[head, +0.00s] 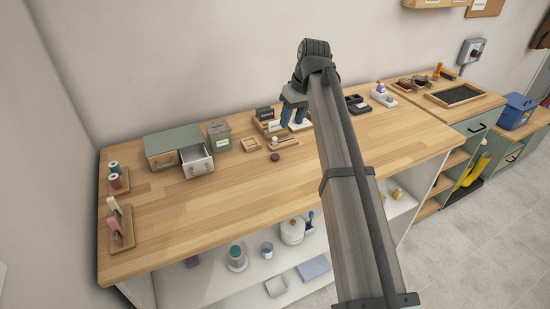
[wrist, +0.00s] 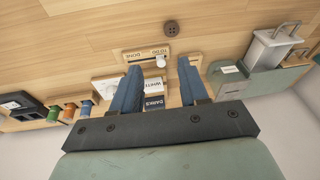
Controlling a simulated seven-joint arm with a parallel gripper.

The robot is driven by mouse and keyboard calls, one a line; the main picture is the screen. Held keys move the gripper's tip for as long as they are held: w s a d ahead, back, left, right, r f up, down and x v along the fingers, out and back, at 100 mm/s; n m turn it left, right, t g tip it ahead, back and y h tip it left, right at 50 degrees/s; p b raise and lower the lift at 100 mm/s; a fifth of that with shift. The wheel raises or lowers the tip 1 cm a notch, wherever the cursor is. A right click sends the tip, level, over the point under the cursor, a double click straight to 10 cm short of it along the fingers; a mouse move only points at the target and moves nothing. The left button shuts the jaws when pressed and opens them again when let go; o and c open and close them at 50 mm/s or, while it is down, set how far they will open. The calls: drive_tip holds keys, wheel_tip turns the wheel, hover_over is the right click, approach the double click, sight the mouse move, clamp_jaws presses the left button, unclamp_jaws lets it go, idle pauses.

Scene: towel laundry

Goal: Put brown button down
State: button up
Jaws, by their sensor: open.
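The brown button (head: 275,157) lies flat on the wooden worktop, in front of a small wooden tray. It also shows in the wrist view as a dark brown disc with holes (wrist: 172,28), on bare wood beyond my fingertips. My gripper (head: 293,121) is above the back of the worktop, near the labelled boxes. In the wrist view its two blue fingers (wrist: 158,64) are spread apart with nothing held between them. The button is clear of both fingers.
A tray labelled TO DO and DONE (wrist: 132,57) holds a small white knob. Boxes labelled WHITES and DARKS (wrist: 154,102) stand behind it. A green cabinet with an open drawer (head: 196,160) stands to the left.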

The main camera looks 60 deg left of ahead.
drive_tip(key=s+n, duration=0.1)
drive_tip(key=n, duration=0.7)
approach(276, 156)
drive_tip(key=shift+g, duration=0.4)
drive_tip(key=x, duration=0.8)
drive_tip(key=shift+w+f, duration=0.1)
drive_tip(key=shift+w, duration=0.15)
drive_tip(key=shift+c, duration=0.2)
clamp_jaws()
